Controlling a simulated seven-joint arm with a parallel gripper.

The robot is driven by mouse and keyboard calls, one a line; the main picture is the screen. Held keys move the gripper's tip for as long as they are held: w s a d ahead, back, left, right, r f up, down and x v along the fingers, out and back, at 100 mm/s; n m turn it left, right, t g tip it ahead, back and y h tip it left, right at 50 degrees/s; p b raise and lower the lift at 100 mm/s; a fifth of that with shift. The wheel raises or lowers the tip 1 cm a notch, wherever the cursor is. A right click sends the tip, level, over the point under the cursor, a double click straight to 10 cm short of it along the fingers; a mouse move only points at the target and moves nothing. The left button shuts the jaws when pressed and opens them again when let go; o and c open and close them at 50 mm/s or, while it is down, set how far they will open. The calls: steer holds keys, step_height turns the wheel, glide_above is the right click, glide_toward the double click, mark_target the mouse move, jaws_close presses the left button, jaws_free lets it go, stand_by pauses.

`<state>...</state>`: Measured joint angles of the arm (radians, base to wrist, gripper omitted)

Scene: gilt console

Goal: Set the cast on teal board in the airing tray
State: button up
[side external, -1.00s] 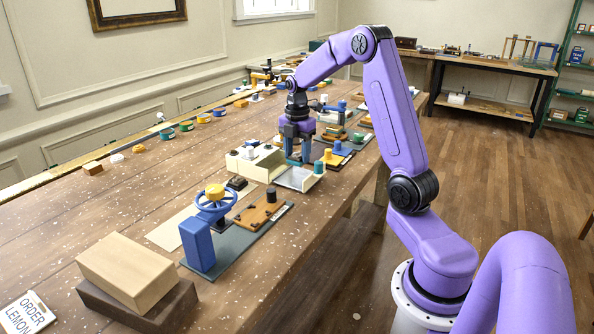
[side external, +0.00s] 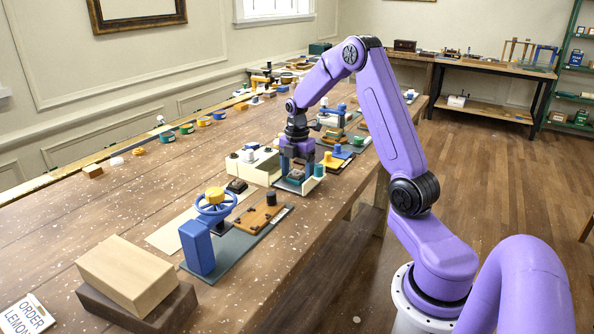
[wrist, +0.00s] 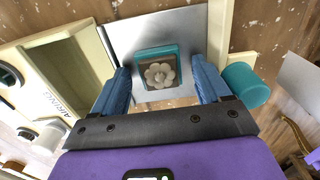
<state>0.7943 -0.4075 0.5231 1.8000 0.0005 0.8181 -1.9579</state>
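The cast is a pale flower relief (wrist: 160,75) on a small teal board (wrist: 143,51), lying on a grey metal plate (wrist: 118,34). The teal board also shows between my fingers in the side view (side external: 296,174). My gripper (wrist: 160,68) is open, with its blue fingers on either side of the board and a gap on both sides. In the side view my gripper (side external: 297,172) is low over the plate. The cream airing tray (wrist: 97,60), marked AIRING, stands just left of the plate; its visible inside looks empty. It also shows in the side view (side external: 250,172).
A teal cylinder (wrist: 246,86) stands close to my right finger, beyond a cream strip. Blue posts with a handwheel (side external: 214,208) and a wooden board with a dark knob (side external: 262,214) stand nearer the camera. Stacked blocks (side external: 130,272) sit at the front left.

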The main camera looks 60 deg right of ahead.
mark_target(297, 174)
step_height(297, 174, up, 12)
steer(key=f, duration=0.1)
steer(key=s+a+r+m, duration=0.1)
steer(key=s+a, duration=0.1)
steer(key=a, duration=1.1)
steer(key=s+a+f+m, duration=0.2)
steer(key=s+a+m, duration=0.1)
steer(key=s+a, duration=1.35)
steer(key=s+f+m, duration=0.1)
steer(key=s+f, duration=0.1)
steer(key=s, duration=0.8)
steer(key=shift+f, duration=0.3)
steer(key=shift+d, duration=0.1)
